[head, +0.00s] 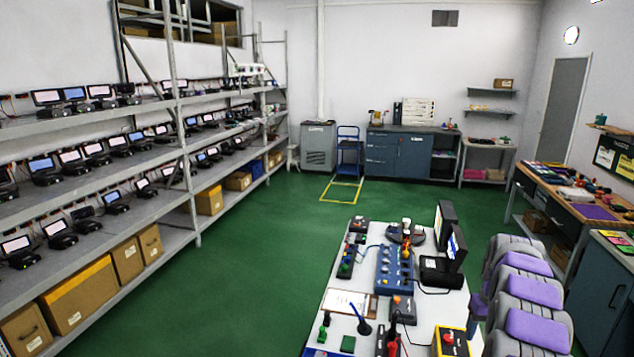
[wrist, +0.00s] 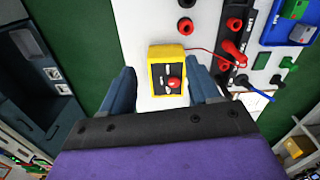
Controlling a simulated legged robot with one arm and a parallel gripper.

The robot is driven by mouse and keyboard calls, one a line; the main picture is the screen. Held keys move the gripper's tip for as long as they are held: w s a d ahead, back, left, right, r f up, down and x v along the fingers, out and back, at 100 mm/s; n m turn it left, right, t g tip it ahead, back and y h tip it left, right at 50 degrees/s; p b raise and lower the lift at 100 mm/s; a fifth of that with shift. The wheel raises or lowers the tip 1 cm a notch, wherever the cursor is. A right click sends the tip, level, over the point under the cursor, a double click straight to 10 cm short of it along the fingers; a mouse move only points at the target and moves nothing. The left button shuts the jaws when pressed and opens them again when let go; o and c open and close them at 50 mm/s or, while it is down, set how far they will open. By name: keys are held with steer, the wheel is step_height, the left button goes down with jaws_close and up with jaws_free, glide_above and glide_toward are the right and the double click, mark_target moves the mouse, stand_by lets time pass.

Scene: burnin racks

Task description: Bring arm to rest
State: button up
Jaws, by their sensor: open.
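My gripper (wrist: 162,76) shows in the wrist view with its two dark blue fingers spread wide. It is open and holds nothing. A yellow box with a black face and a red button (wrist: 158,54) appears between the fingertips, with a gap on each side. I cannot tell how far below the fingers it is. In the head view the yellow box (head: 437,346) is at the near right end of the white bench (head: 345,270). The fingers cannot be made out in the head view.
A blue control panel (head: 393,268), a clipboard (head: 345,302) and black monitors (head: 446,222) crowd the bench. Long shelves with devices (head: 150,150) line the left. A wooden-topped workbench (head: 560,183) and grey cabinet (head: 597,290) stand right. Green floor (head: 255,270) is clear between shelves and bench.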

steer(key=s+a+r+b, duration=0.1)
steer(key=s+a+r, duration=0.2)
steer(key=s+a, duration=0.3)
steer(key=s+a+r+n+b, duration=0.1)
steer(key=s+a+r, duration=0.25)
steer(key=a, duration=0.45)
steer(key=s+a+r, duration=0.3)
steer(key=s+a, duration=0.2)
steer(key=a, duration=0.2)
steer(key=s+a+f+b, duration=0.1)
steer(key=s+a, duration=0.2)
steer(key=s, duration=0.7)
steer(key=s+a+f+g+b, duration=0.1)
steer(key=s+a+f, duration=0.1)
steer(key=s, duration=0.8)
steer(key=s+a+f, duration=0.1)
steer(key=s+a, duration=0.2)
steer(key=s, duration=0.7)
steer(key=shift+a+f+g+b, duration=0.15)
steer(key=shift+a+g+b, duration=0.25)
